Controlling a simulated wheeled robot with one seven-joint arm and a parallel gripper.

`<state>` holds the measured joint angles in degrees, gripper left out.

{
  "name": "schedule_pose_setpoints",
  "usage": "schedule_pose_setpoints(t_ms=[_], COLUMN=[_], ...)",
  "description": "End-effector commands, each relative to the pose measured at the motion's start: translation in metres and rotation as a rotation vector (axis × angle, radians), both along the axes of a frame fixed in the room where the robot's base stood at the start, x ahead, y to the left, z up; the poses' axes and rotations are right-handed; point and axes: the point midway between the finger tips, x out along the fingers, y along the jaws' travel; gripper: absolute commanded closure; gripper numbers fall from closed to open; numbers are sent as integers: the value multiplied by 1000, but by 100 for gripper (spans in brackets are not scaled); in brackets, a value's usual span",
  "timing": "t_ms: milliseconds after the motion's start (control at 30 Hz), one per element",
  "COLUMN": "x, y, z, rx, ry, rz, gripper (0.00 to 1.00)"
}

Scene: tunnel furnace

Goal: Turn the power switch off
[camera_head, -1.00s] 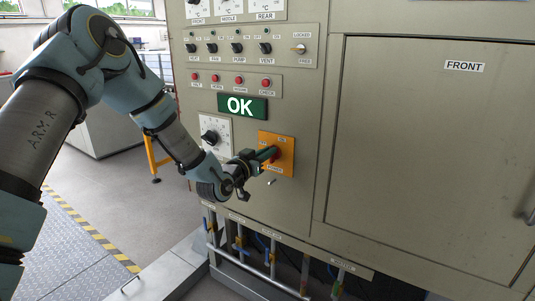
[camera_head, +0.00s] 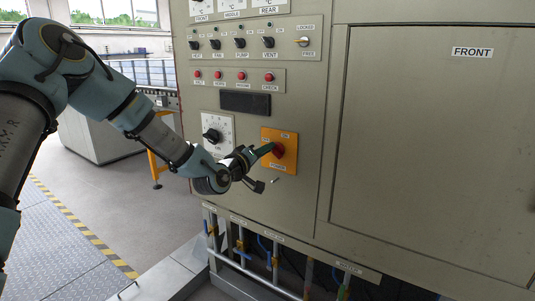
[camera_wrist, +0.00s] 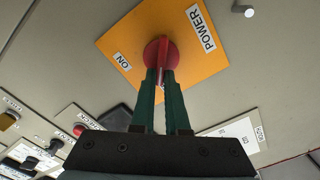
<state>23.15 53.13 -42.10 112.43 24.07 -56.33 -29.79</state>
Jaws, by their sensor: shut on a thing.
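The power switch is a red rotary knob (camera_wrist: 160,52) on an orange plate (camera_wrist: 112,42) labelled POWER, with an ON label visible in the wrist view. In the head view the orange plate (camera_head: 288,140) is on the front of the grey-beige cabinet, and the red knob (camera_head: 279,150) shows at my fingertips. My gripper (camera_head: 270,150) reaches it from the left. In the wrist view the green fingers of my gripper (camera_wrist: 161,78) are shut on the knob's raised grip, one on each side. The display panel (camera_head: 245,103) above is dark.
A white dial plate (camera_head: 217,135) with a black knob is just left of the orange plate. Rows of small switches (camera_head: 240,43) and red lamps (camera_head: 243,76) are above. Pipes with valves (camera_head: 240,255) run below. A large door marked FRONT (camera_head: 440,150) is at right.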

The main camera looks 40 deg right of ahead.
Motion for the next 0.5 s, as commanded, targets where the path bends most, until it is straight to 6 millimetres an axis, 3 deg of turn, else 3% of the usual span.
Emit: schedule_pose_setpoints(t_ms=[500], x=[5], y=[2], z=[-10], rx=[-118], ry=[451], rz=[3], gripper=[100])
